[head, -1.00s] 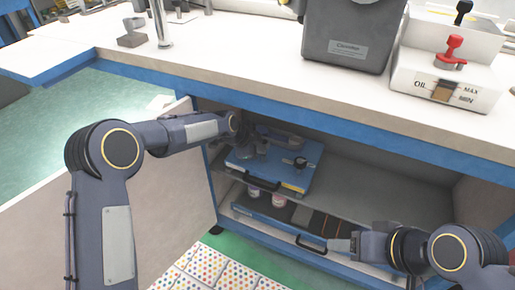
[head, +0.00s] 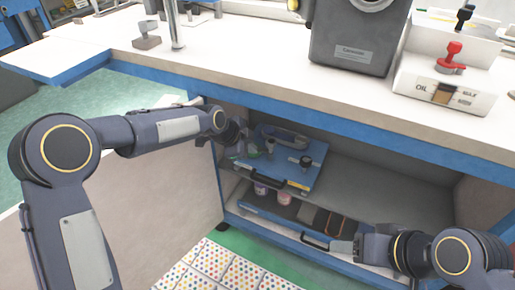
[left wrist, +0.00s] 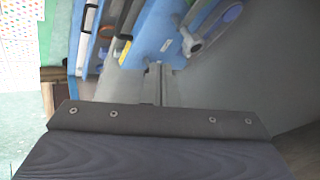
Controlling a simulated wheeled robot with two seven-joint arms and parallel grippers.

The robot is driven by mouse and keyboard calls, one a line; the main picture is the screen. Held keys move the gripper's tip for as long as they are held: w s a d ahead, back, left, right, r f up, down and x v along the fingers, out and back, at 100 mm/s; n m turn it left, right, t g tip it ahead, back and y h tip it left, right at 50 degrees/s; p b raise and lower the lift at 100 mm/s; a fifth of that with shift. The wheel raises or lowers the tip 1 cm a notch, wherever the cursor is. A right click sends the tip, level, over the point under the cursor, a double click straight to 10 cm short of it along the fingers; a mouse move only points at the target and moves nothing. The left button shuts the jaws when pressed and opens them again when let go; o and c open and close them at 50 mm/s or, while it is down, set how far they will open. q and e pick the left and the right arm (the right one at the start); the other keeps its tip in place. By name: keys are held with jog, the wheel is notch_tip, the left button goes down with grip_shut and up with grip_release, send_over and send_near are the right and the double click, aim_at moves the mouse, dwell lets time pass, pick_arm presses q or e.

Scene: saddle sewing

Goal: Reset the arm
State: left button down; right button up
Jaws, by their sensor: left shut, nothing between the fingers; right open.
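My left arm reaches from the left into the open cabinet. Its gripper (head: 240,146) is shut and empty, beside the left edge of the blue case (head: 312,154) on the upper shelf. In the left wrist view its closed fingers (left wrist: 154,84) show past the dark wrist housing, with the blue case (left wrist: 152,38) ahead of them. My right gripper (head: 338,247) is open at the lower right, close to the black handle (head: 314,242) of the lower drawer. I cannot tell whether it touches the handle.
The cabinet door (head: 165,195) stands open at the left. The white worktop (head: 240,65) lies above, with a grey machine (head: 350,40) and an oil box (head: 445,80). The drawer (head: 285,222) holds small jars and dark items. The shelf right of the case is clear.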

pick_arm(q)
jog(key=s+a+r+n+y, duration=0.1)
jog(key=s+a+r+n, duration=0.4)
jog(key=s+a, duration=0.25)
jog(key=s+a+r+n+y, duration=0.1)
jog(key=s+a+r+n, duration=0.4)
jog(key=a, duration=0.4)
jog(key=s+a+f+n, duration=0.15)
jog(key=s+n, duration=0.25)
jog(key=s, duration=0.4)
jog(key=s+a+f+n+t, duration=0.1)
jog(key=s+a+n, duration=0.25)
jog(key=s, duration=0.35)
jog(key=s+a+f+n, duration=0.1)
jog(key=s+n, duration=0.3)
jog(key=s, duration=0.4)
notch_tip(320, 180, up, 30)
jog(key=p, duration=2.9)
jog(key=shift+a+f+p, duration=0.2)
jog(key=shift+p, duration=0.1)
jog(key=shift+w, duration=0.1)
